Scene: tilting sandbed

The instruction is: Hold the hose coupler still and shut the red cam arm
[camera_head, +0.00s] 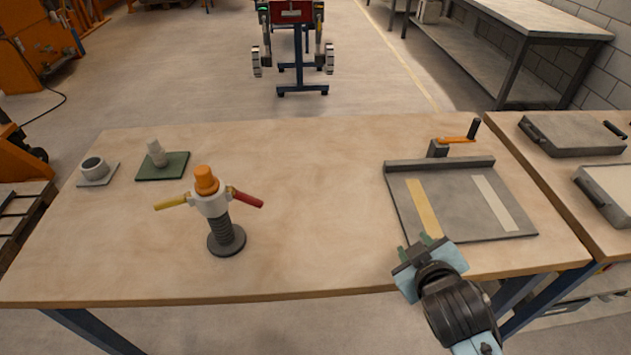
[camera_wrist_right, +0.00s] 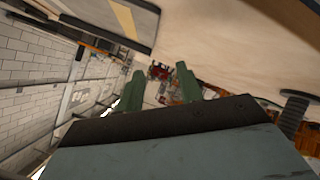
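The hose coupler (camera_head: 211,204) is a white collar with an orange plug (camera_head: 206,180) on top. It stands upright on a ribbed dark hose with a round base (camera_head: 227,241), left of the table's middle. The red cam arm (camera_head: 246,198) sticks out to the right, sloping slightly down. A yellow cam arm (camera_head: 171,202) sticks out to the left. My right gripper (camera_head: 414,246) is at the front edge, well right of the coupler and touching nothing visible. In the right wrist view, its green fingers (camera_wrist_right: 160,90) are apart and empty. My left gripper is out of view.
A grey tray (camera_head: 452,232) with two strips and an orange-handled clamp (camera_head: 456,140) lies at the right. A green pad (camera_head: 176,168) with a pale fitting and a grey cup (camera_head: 93,168) stand at the left. The table's middle is clear.

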